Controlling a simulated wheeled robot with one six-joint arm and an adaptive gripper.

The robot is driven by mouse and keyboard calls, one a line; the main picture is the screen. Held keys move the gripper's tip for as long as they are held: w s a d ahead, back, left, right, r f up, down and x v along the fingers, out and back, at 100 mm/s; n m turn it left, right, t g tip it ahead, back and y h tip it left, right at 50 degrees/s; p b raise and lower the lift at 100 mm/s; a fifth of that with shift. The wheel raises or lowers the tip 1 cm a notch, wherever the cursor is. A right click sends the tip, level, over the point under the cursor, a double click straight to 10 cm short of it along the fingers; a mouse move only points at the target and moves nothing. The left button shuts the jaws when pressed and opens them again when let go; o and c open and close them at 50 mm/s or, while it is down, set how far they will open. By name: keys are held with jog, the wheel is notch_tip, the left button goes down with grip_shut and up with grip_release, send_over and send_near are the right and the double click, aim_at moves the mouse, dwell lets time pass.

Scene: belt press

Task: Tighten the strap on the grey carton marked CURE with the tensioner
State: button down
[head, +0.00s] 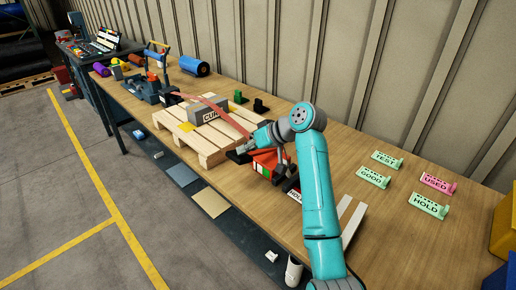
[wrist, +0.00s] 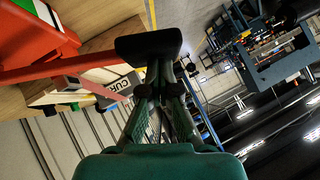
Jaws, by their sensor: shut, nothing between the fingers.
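The grey carton (head: 207,115) marked CURE sits on a wooden pallet (head: 196,146) on the bench in the head view. It also shows, tipped by the camera angle, in the wrist view (wrist: 122,86). A red strap (head: 214,107) runs past the carton, between a dark blue device (head: 147,88) and the area by my gripper. I cannot tell for certain which device is the tensioner. My gripper (head: 238,152) is shut and empty at the pallet's right end, next to a red block-shaped item (head: 265,158). In the wrist view its closed fingertips (wrist: 148,45) overlap the strap's line; contact is unclear.
Green and pink label holders stand on the right: TEST (head: 387,160), GOOD (head: 374,178), USED (head: 439,184) and HOLD (head: 428,206). Small green and black pieces (head: 259,105) stand behind the pallet. A blue roll (head: 195,67) lies farther back. Bare bench lies behind my arm.

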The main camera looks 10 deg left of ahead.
jog(key=shift+w+d+r, duration=0.1)
jog(key=shift+w+r, duration=0.05)
jog(key=shift+r, duration=0.35)
jog(key=shift+w+d+r, duration=0.2)
jog(key=shift+w+r, duration=0.1)
jog(key=shift+r, duration=0.4)
jog(key=shift+w+d+r, duration=0.25)
jog(key=shift+r, duration=0.5)
jog(key=shift+w+d+r, duration=0.2)
jog(key=shift+w+r, duration=0.1)
jog(key=shift+r, duration=0.4)
dwell(1.2)
jog(key=shift+s+a+f, duration=0.2)
jog(key=shift+s+f, duration=0.05)
jog(key=shift+f, duration=0.45)
jog(key=shift+s+a+f, duration=0.15)
jog(key=shift+s+f, duration=0.1)
jog(key=shift+f, duration=0.4)
jog(key=shift+s+a+f, duration=0.2)
jog(key=shift+s+f, duration=0.05)
jog(key=shift+f, duration=0.45)
